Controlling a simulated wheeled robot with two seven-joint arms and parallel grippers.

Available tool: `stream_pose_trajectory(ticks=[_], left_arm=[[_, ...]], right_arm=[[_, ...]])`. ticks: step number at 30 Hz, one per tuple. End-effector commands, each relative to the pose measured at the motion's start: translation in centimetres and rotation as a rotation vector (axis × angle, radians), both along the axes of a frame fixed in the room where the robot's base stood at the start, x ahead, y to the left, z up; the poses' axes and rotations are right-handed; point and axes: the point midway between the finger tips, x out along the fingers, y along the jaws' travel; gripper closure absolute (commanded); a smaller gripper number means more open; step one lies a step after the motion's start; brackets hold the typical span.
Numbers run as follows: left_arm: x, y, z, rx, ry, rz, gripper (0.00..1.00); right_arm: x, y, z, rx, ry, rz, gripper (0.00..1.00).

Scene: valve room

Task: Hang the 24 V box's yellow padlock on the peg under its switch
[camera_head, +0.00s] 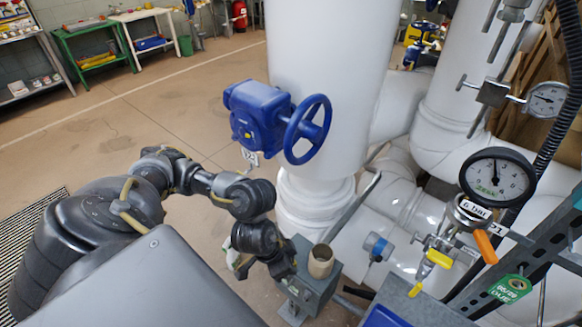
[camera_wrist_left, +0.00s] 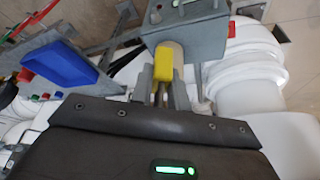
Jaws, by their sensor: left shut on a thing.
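My left gripper (camera_wrist_left: 163,95) is shut on a yellow padlock (camera_wrist_left: 163,62), seen between the fingertips in the left wrist view. The padlock is in front of a grey box (camera_wrist_left: 208,42) with a beige cylinder (camera_wrist_left: 176,50); I cannot tell whether it touches either. In the head view my left gripper (camera_head: 284,268) is beside the grey box (camera_head: 313,291) with the open beige cylinder (camera_head: 321,262) on top. The padlock is hidden there behind my arm. I cannot make out a 24 V label, the switch or the peg. My right gripper is not in view.
A blue valve with a handwheel (camera_head: 306,129) sits on the thick white pipe (camera_head: 327,60) above the gripper. A pressure gauge (camera_head: 496,178) and orange and yellow handles stand at the right. A blue bin (camera_wrist_left: 58,64) shows at the left in the wrist view.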

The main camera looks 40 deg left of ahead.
Motion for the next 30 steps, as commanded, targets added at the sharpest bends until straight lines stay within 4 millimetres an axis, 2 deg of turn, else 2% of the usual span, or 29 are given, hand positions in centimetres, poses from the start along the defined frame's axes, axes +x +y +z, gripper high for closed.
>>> stream_pose_trajectory(ticks=[1,6,11,14,18,21,25,30], left_arm=[[-0.5,1.1,-0.9,0.004,0.011,0.047,1.0],[-0.7,4.6,-2.9,0.007,0.009,0.177,1.0],[-0.4,8.6,-4.1,0.008,0.007,0.293,1.0],[0.1,11.8,-4.6,0.008,0.006,0.366,1.0],[2.1,16.5,-4.0,0.004,-0.001,0.462,1.0],[4.1,18.7,-3.0,-0.001,-0.004,0.501,1.0],[6.0,20.4,-1.8,-0.002,-0.003,0.532,1.0],[6.7,22.0,-1.5,-0.001,0.001,0.545,1.0]], right_arm=[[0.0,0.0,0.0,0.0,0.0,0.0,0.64],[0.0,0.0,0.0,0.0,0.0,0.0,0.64],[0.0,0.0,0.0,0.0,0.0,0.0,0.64],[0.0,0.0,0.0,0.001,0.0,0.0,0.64],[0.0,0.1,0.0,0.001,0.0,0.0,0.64],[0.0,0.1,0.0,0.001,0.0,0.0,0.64],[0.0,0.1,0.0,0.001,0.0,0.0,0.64],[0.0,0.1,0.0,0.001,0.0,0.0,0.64]])
